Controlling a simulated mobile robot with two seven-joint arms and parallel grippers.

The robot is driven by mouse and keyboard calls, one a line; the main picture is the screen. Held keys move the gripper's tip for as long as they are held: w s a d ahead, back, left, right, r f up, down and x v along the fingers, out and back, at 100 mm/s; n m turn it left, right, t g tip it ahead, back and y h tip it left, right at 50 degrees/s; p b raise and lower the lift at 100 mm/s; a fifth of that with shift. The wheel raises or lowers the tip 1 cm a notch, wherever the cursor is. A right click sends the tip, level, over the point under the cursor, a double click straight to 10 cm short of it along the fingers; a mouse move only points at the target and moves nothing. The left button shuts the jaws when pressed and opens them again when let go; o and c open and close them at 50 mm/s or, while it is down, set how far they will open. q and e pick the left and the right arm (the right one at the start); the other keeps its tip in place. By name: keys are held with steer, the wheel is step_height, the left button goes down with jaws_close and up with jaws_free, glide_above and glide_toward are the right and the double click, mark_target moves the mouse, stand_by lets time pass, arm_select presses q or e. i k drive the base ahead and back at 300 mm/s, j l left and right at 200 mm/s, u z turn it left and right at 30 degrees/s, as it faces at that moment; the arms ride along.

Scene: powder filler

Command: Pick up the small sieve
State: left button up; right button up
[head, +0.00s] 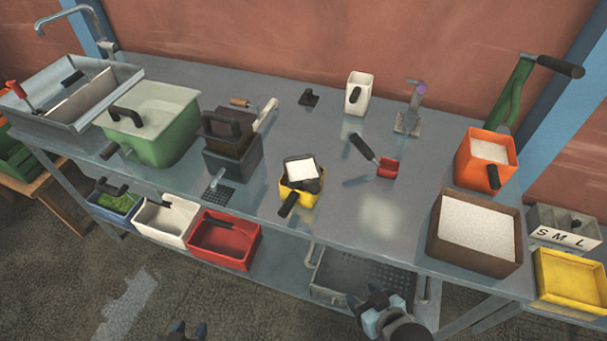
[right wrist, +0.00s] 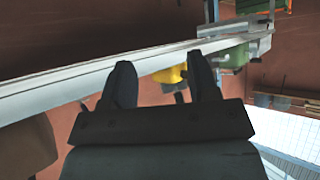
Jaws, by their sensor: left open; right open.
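I cannot tell for certain which thing is the small sieve. A yellow container (head: 299,192) with a black handle and a white square top stands mid-table in the head view. A grey box (head: 548,238) lettered S, M, L stands at the far right, with a dark knob on top. My right gripper (head: 366,296) is open and empty, low in front of the table's front edge. In the right wrist view, its open fingers (right wrist: 162,84) have a yellow thing beyond them, apart from them. My left gripper (head: 187,329) is open at the bottom edge, mostly cut off.
An orange box (head: 465,166) and a brown tray (head: 436,246) of white powder stand at the table's right. A red scoop (head: 388,167) lies right of the yellow container. A green bin (head: 185,145) stands left. A mesh tray (head: 322,292) sits below the table (head: 345,228).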

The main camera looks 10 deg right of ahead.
mark_target(302, 172)
steer(key=j+z, duration=0.15)
steer(key=z, duration=0.25)
steer(key=j+z, duration=0.2)
steer(key=z, duration=0.15)
steer(key=j+z, duration=0.2)
steer(key=z, duration=0.2)
steer(key=j+z, duration=0.25)
steer(key=j, duration=0.3)
steer(key=k+j+z, duration=0.25)
steer(key=j, duration=0.3)
steer(key=k+j, duration=0.1)
steer(key=j, duration=0.25)
steer(key=k+j, duration=0.1)
steer(key=j, duration=0.65)
steer(key=k+j+z, duration=0.1)
steer(key=j, duration=0.25)
steer(key=k+j, duration=0.15)
steer(key=j, duration=0.2)
steer(key=i+l, duration=0.55)
steer(key=l, duration=0.15)
